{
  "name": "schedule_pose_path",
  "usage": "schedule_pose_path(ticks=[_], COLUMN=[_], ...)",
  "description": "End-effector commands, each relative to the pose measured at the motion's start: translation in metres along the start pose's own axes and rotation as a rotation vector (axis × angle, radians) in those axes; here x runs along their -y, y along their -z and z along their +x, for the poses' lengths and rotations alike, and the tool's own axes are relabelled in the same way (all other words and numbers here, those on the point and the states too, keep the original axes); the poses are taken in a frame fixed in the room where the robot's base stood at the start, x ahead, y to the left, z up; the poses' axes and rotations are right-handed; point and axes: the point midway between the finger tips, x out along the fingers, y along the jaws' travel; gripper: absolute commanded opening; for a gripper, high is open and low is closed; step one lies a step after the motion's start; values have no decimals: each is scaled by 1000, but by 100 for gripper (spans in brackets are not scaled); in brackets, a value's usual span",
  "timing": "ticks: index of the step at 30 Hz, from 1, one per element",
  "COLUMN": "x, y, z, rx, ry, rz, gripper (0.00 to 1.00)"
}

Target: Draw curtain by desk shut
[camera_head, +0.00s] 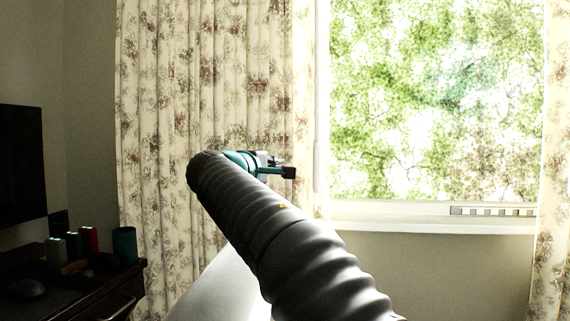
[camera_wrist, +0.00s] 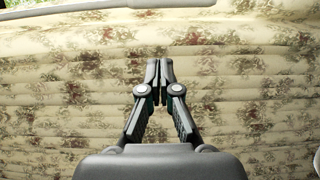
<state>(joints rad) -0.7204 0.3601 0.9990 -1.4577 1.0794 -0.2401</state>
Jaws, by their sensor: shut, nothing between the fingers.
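The left curtain (camera_head: 165,110), cream with a reddish-brown floral print, hangs in folds beside the desk and covers the area left of the window. A second matching curtain (camera_head: 553,160) hangs at the right edge of the window. My gripper (camera_head: 288,172) is in front of the left curtain's right part, near its edge by the window. In the wrist view my gripper (camera_wrist: 160,68) has its fingertips together with nothing between them. The left curtain fabric (camera_wrist: 70,85) fills most of that view behind the fingers. Whether the fingertips touch the fabric cannot be told.
The window (camera_head: 430,100) is uncovered between the curtains, with greenery outside and a white sill (camera_head: 430,224) below. A dark desk (camera_head: 110,290) at lower left holds a dark green cup (camera_head: 124,244), small boxes and a mouse. A black monitor (camera_head: 20,165) stands at the left edge.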

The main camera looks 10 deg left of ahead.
Motion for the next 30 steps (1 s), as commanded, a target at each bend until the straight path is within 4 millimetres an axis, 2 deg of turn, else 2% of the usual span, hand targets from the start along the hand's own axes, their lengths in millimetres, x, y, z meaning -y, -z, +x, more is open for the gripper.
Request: schedule_pose_path(ticks=[9, 14, 21, 30], x=[-1, -2, 0, 1], y=[-1, -4, -24, -29], z=[60, 87, 106, 110], rx=[2, 3, 1, 0], ry=[2, 1, 2, 2], rz=[-1, 1, 1, 1], gripper=[0, 0, 0, 0])
